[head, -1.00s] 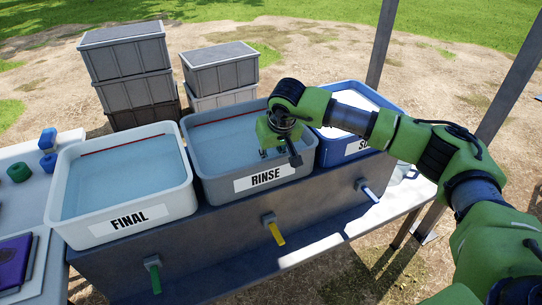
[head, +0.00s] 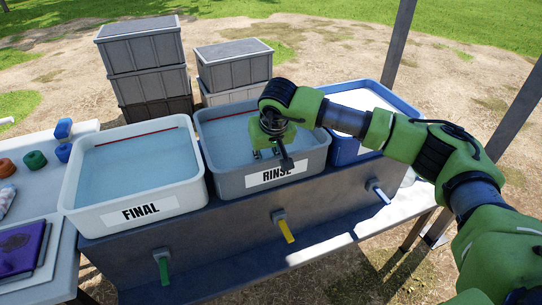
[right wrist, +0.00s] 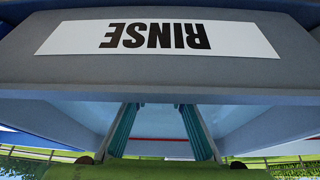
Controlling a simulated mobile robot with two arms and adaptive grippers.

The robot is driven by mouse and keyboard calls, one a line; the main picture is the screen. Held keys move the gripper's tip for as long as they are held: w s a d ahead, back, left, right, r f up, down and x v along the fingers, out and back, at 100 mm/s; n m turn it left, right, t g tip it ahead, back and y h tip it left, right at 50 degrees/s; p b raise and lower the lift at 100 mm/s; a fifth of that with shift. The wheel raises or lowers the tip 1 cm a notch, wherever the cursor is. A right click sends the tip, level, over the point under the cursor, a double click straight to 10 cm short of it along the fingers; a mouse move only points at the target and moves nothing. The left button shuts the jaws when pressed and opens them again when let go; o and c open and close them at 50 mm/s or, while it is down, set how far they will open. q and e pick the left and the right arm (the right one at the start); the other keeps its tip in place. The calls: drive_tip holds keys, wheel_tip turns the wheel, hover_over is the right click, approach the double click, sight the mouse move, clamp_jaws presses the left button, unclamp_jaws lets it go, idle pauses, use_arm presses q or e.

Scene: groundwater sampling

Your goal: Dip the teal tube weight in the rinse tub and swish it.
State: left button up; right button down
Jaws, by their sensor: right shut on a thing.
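The grey rinse tub (head: 228,186) stands in the middle of the row, filled with water. My right gripper (head: 268,153) reaches down inside its front wall in the head view. It is shut, but the held thing is hidden there. In the right wrist view the front wall (right wrist: 50,68) with its upside-down RINSE label covers the fingertips. Teal ridged strips (right wrist: 122,132) line the fingers; I cannot tell whether any teal belongs to the tube weight. My left gripper is out of view.
The white FINAL tub (head: 90,222) is to the left and a blue tub (head: 345,86) to the right. Green (head: 162,268), yellow (head: 285,228) and white (head: 380,193) taps stick out in front. Grey crates (head: 145,85) stand behind. A table at far left holds small items.

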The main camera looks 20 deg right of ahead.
wheel_tip(320, 180, up, 4)
drive_tip(key=shift+f+p, duration=0.15)
drive_tip(key=shift+p, duration=0.85)
drive_tip(key=shift+r+p, duration=0.45)
drive_tip(key=shift+r, duration=0.35)
use_arm(q)
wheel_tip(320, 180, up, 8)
drive_tip(key=p, duration=0.5)
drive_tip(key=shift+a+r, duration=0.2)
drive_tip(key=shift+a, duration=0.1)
use_arm(e)
wheel_tip(320, 180, up, 10)
drive_tip(key=shift+f, duration=0.2)
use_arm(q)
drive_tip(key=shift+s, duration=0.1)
